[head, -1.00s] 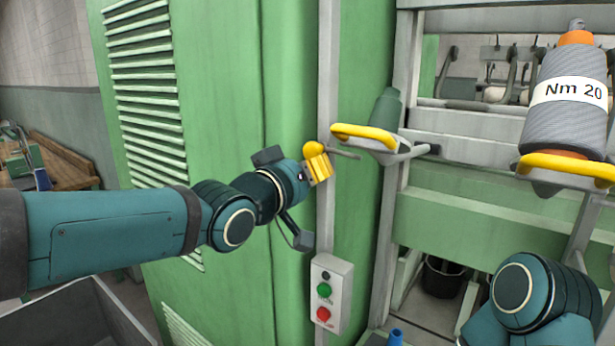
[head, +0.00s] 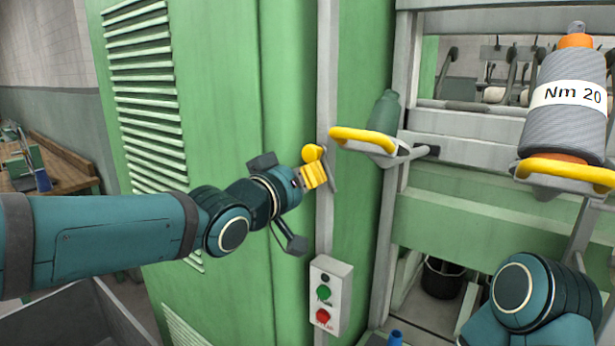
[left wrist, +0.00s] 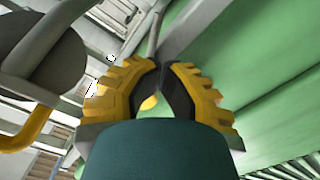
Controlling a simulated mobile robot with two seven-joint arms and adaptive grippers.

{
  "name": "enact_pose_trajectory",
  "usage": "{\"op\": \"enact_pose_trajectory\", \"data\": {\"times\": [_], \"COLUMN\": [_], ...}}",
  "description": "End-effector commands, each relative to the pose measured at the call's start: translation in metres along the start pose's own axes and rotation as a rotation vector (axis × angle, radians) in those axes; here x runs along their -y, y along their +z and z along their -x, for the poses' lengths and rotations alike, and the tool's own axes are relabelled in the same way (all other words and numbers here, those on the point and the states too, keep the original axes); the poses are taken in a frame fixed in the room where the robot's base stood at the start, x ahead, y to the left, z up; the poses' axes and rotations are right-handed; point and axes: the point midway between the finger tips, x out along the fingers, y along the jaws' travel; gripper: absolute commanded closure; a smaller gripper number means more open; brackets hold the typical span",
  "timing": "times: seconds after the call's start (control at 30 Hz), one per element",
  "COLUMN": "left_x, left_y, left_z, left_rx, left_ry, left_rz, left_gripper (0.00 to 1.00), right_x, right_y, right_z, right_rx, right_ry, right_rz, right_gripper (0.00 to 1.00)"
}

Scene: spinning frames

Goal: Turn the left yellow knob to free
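The left yellow knob (head: 312,153) is a small ball in front of the grey post, with a thin grey lever (head: 332,170) beside it that slants nearly upright. My left gripper (head: 314,176), with yellow toothed fingers, is just below the knob and overlaps it in the head view. In the left wrist view the fingertips (left wrist: 162,66) come close together. Part of the knob (left wrist: 149,103) shows between the dark finger pads. I cannot tell whether they grip it. My right gripper is out of view; only part of my right arm shows at lower right.
A yellow-rimmed guide (head: 362,139) juts out right of the knob. A large grey bobbin marked Nm 20 (head: 568,95) stands at right above another yellow rim. A button box (head: 328,295) sits on the post below. The green cabinet (head: 225,80) is behind my left arm.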

Motion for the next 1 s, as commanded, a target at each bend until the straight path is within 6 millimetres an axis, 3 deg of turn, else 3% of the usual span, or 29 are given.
{"op": "enact_pose_trajectory", "data": {"times": [0.03,0.37,1.0], "left_x": [-0.002,0.001,0.001], "left_y": [-0.01,-0.002,0.003], "left_z": [0.002,0.003,0.06], "left_rx": [-0.023,-0.021,-0.01], "left_ry": [0.006,0.007,0.004], "left_rz": [0.0,-0.001,-0.002], "left_gripper": [1.0,1.0,1.0], "right_x": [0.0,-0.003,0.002], "right_y": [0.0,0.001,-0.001], "right_z": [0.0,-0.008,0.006], "right_rx": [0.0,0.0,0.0], "right_ry": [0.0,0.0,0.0], "right_rz": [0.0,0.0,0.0], "right_gripper": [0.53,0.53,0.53]}}
